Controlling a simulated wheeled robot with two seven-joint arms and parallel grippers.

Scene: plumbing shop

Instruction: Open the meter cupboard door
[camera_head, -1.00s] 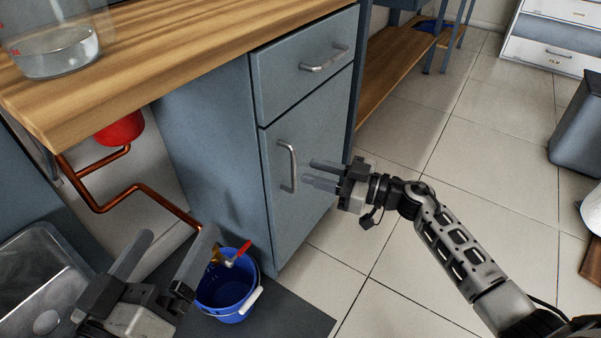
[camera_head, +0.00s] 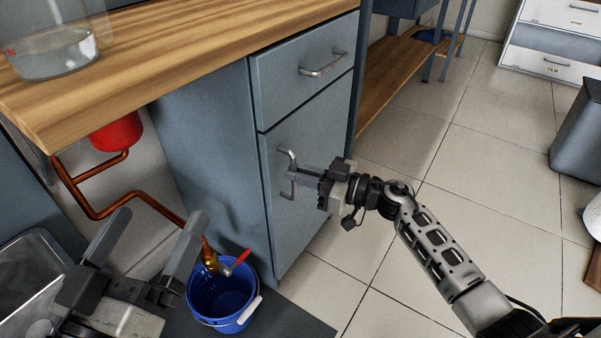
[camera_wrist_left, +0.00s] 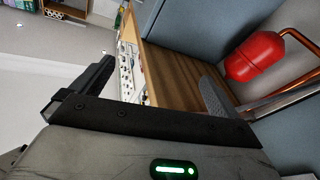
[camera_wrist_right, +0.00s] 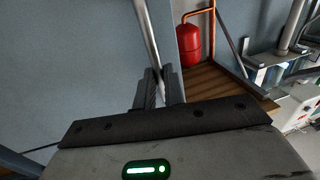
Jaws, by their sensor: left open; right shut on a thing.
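The grey-blue cupboard door (camera_head: 315,225) sits below a drawer (camera_head: 300,75) under the wooden worktop and looks closed. Its vertical metal handle (camera_head: 285,155) is near the door's left edge; the bar also runs down into the jaws in the right wrist view (camera_wrist_right: 149,35). My right gripper (camera_head: 293,176) reaches in from the right and is shut on the handle around its middle. My left gripper (camera_head: 148,240) is open and empty at the lower left, in front of the copper pipe and beside the bucket, away from the door.
A blue bucket (camera_head: 222,300) stands on a dark mat before the cupboard, under a brass valve with a red lever (camera_head: 236,262). A copper pipe (camera_head: 110,208) and red vessel (camera_head: 118,132) are under the worktop (camera_head: 190,60).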

